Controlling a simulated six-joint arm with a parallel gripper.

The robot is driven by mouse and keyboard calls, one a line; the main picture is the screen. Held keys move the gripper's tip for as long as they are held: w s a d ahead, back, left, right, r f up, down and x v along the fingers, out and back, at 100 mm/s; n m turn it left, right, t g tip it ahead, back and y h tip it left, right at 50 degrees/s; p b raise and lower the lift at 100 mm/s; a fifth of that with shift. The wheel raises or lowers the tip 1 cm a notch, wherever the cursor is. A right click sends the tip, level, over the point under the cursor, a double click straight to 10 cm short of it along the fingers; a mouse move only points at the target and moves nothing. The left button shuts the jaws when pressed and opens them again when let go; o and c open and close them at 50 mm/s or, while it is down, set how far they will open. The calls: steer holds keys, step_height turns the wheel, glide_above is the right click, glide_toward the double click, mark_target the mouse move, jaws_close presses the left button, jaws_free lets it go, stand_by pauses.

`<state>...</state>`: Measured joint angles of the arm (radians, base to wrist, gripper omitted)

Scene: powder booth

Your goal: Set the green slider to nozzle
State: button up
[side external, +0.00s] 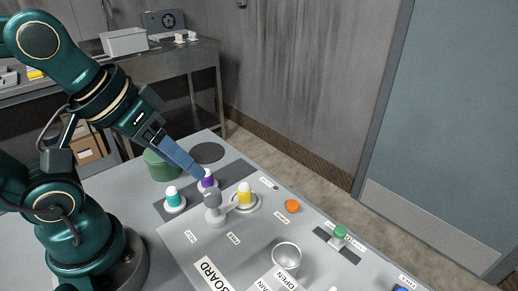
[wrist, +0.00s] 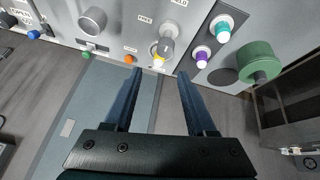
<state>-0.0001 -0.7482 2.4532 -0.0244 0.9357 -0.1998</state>
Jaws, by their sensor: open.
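The green slider (side external: 340,232) is a small green knob on a short dark track (side external: 324,238) toward the right of the grey panel in the side view. It also shows small in the wrist view (wrist: 87,55), left of the fingers. Small labels lie near the track; I cannot read them. My gripper (wrist: 160,77) is open and empty, its two dark blue fingers apart. In the side view, my gripper (side external: 203,172) is over the purple-topped piece, well left of the slider and not touching it.
An orange button (side external: 291,206), a yellow-topped piece (side external: 245,193), a grey knob (side external: 212,200) and a clear cup-like knob (side external: 286,256) stand on the panel. Purple (side external: 208,180) and teal (side external: 173,195) pieces stand on a dark strip. A green cylinder (side external: 160,165) is behind.

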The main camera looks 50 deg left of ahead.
steer(key=w+d+r+n+h, duration=0.2)
steer(key=w+d+r+n, duration=0.2)
steer(key=w+r+n, duration=0.25)
steer(key=n+g+h, duration=0.2)
steer(key=n+g, duration=0.3)
steer(key=n, duration=0.1)
glide_above(340, 231)
steer(key=w+a, duration=0.1)
steer(key=a, duration=0.3)
step_height(340, 231, down, 9)
steer(key=d+f, duration=0.1)
steer(key=f, duration=0.2)
steer(key=d+f+g, duration=0.1)
steer(key=f, duration=0.2)
steer(key=d+f+g, duration=0.1)
steer(key=f, duration=0.2)
steer(key=shift+s+d+f, duration=0.25)
steer(key=shift+s+f, duration=0.1)
steer(key=shift+s, duration=0.05)
steer(key=shift+d+f, duration=0.25)
steer(key=shift+f, duration=0.35)
jaws_close()
